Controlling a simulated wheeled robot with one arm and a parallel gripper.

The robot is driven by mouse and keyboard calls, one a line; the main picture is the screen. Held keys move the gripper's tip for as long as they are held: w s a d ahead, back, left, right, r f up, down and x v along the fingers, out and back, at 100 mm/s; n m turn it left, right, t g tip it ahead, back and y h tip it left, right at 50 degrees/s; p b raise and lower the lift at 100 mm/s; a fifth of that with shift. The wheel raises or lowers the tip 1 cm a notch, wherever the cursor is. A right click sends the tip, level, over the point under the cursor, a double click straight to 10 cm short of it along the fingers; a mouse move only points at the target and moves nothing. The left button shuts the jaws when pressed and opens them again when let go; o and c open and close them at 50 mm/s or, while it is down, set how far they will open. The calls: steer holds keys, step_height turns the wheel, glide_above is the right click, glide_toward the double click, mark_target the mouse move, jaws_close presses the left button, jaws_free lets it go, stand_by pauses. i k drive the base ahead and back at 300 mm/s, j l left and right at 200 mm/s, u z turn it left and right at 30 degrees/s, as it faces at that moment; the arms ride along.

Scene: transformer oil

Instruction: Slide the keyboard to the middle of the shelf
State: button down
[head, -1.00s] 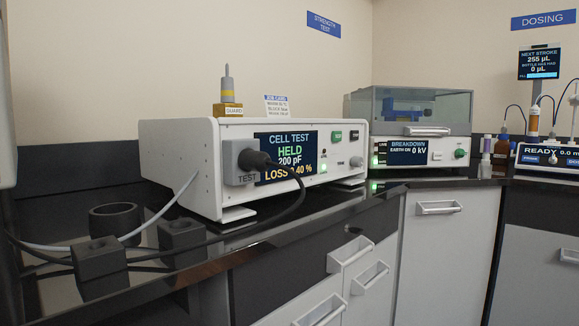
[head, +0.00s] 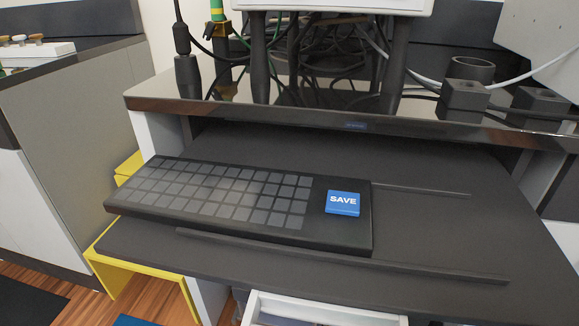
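The dark keyboard (head: 215,193) lies on the left part of the dark pull-out shelf (head: 450,215) in the head view. It has grey keys and a blue SAVE key (head: 342,203) at its right end. Its left end reaches the shelf's left edge and appears to stick out past it. Thin raised rails, a front one (head: 340,256) and a back one (head: 425,190), run along the shelf. The right part of the shelf is bare. My gripper is not in view.
The black counter (head: 320,110) overhangs the back of the shelf, with cables and dark posts on it. A yellow frame (head: 135,277) stands at the lower left. An open white drawer (head: 325,308) sits below the shelf front.

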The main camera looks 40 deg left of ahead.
mark_target(287, 207)
steer(key=k+j+u, duration=0.1)
steer(key=u, duration=2)
steer(key=k+l, duration=0.25)
steer(key=k+l+z, duration=0.15)
steer(key=l, duration=0.3)
steer(key=k+l, duration=0.35)
steer(key=k+l+z, duration=0.1)
steer(key=k+l, duration=0.15)
steer(key=l, duration=0.15)
steer(key=i, duration=0.5)
